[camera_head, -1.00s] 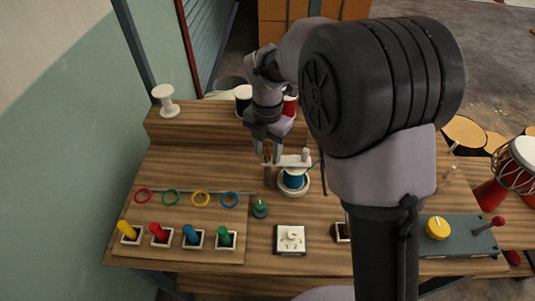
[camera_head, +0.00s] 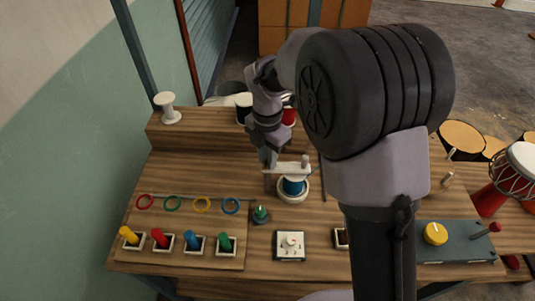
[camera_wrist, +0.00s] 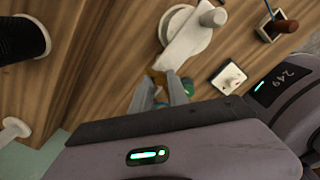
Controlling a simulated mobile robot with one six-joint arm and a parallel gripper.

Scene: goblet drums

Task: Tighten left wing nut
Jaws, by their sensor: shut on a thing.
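A small goblet drum with a blue body (camera_head: 292,187) stands in a round white base, with a white crossbar (camera_head: 290,169) across its top. A post with a rounded top (camera_head: 305,160) rises at the bar's right end. The left wing nut, a small brass-coloured piece (camera_wrist: 155,76), partly shows in the wrist view at the near end of the crossbar (camera_wrist: 190,40). My gripper (camera_wrist: 168,88) is at that end, its fingers shut on the wing nut. In the head view my gripper (camera_head: 268,164) hides the nut. Its exact seating on the rod cannot be told.
A white spool (camera_head: 167,108) stands on the raised back ledge. A green knob (camera_head: 260,214), a white dial plate (camera_head: 290,245) and a grey box (camera_head: 458,240) stand in front and right.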

